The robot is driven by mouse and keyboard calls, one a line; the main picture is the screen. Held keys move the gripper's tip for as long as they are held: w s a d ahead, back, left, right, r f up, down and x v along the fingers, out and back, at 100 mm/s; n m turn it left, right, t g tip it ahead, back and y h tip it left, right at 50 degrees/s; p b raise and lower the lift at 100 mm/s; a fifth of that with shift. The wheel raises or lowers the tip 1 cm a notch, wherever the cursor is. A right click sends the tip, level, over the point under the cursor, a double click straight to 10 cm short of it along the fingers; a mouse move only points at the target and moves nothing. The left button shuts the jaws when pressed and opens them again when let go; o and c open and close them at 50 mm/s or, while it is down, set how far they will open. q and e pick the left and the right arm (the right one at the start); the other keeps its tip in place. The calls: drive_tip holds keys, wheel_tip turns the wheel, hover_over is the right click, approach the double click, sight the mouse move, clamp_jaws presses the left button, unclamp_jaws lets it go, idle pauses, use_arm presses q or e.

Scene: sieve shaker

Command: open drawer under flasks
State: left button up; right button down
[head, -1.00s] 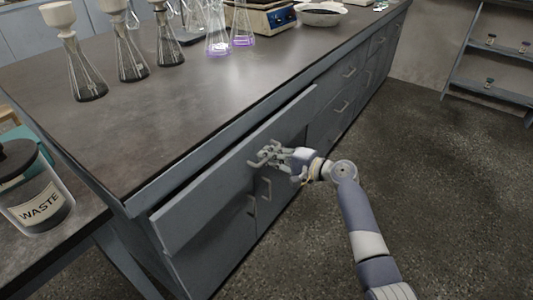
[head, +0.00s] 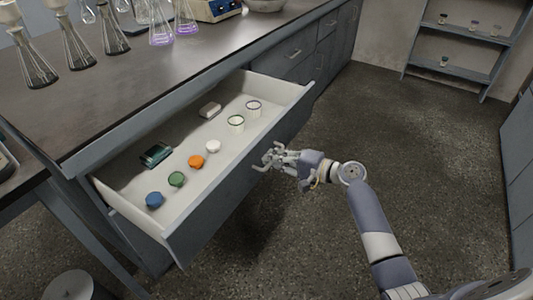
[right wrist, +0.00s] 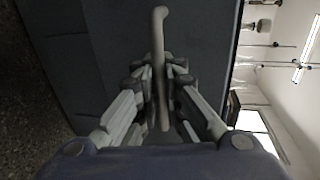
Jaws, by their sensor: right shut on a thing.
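The drawer (head: 245,186) under the bench top is pulled well out in the head view, and its white inside shows. My right gripper (head: 270,158) is at the middle of the drawer front. In the right wrist view the right gripper (right wrist: 160,95) is shut on the drawer handle (right wrist: 160,30), a pale bar between its fingers. The flasks (head: 75,45) stand on the bench top above and behind the drawer. My left gripper is not in view.
In the drawer lie blue (head: 154,200), green (head: 176,179), orange (head: 196,161) and white caps, a dark teal box (head: 156,154), a small pale block (head: 210,110) and two jars (head: 236,124). A shelf (head: 460,70) stands far right. The floor between is clear.

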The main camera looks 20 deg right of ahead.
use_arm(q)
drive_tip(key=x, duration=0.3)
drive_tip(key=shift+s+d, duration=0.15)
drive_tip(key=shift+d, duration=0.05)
use_arm(e)
drive_tip(key=f+v, duration=0.1)
drive_tip(key=v, duration=0.5)
drive_tip(key=shift+s+d, duration=0.25)
drive_tip(key=shift+s, duration=0.15)
drive_tip(key=c, duration=2)
unclamp_jaws()
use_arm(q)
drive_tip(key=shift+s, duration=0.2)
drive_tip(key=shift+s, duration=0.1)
